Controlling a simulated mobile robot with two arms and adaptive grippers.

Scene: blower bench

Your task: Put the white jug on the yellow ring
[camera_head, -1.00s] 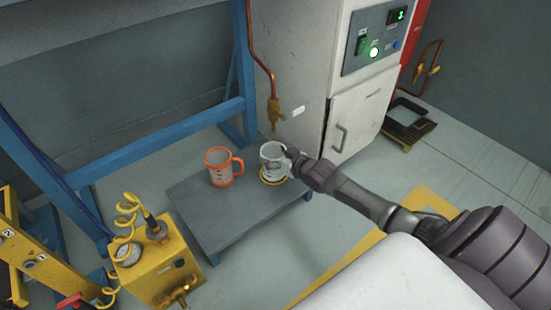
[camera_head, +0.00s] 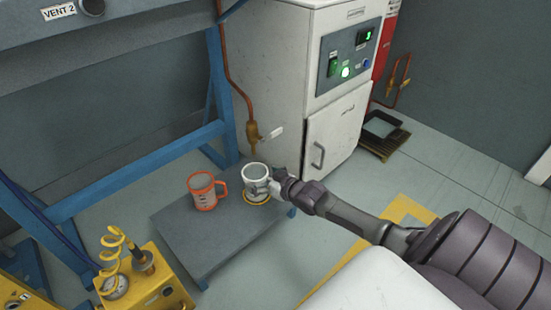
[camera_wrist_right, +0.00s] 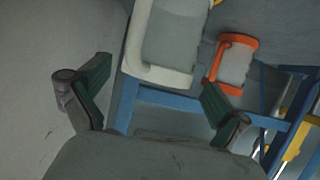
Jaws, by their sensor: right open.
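The white jug (camera_head: 255,184) stands upright on the low grey table, on the yellow ring (camera_head: 258,200), whose edge shows around its base. In the right wrist view the white jug (camera_wrist_right: 172,38) is just beyond the fingers, with its handle towards me. My right gripper (camera_head: 279,181) is at the handle side of the jug. In the wrist view its fingers (camera_wrist_right: 154,77) are spread wide with nothing clamped between them. Whether a finger touches the handle is hard to tell. My left gripper is not in view.
An orange mug (camera_head: 204,191) stands left of the jug on the grey table (camera_head: 205,240); it also shows in the wrist view (camera_wrist_right: 236,62). A white cabinet (camera_head: 335,130) and copper pipe (camera_head: 240,92) stand behind. A yellow box (camera_head: 150,285) is at the lower left.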

